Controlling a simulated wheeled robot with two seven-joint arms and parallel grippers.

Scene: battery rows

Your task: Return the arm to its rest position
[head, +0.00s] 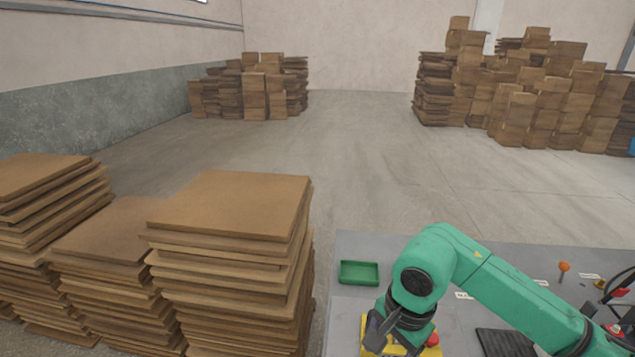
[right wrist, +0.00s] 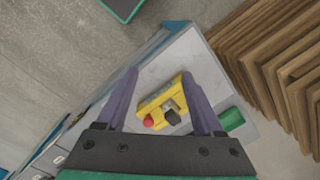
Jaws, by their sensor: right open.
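My right arm (head: 480,290) is green with black joints and reaches in from the right over the grey table. Its gripper (head: 377,335) points down at the near part of the table, partly cut off by the bottom edge. In the right wrist view the gripper (right wrist: 158,76) has its two purple fingers wide apart, with nothing held between them. Beyond the fingers is a yellow box (right wrist: 158,103) with a red button and a dark knob. The gap between fingers and box is hard to judge. My left gripper is not in view.
A green tray (head: 358,281) sits on the grey table (head: 350,310) at the left. A black mat (head: 505,343) and an orange knob (head: 564,266) are to the right. Cardboard stacks (head: 235,205) stand left of the table. Open floor (head: 330,150) lies behind.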

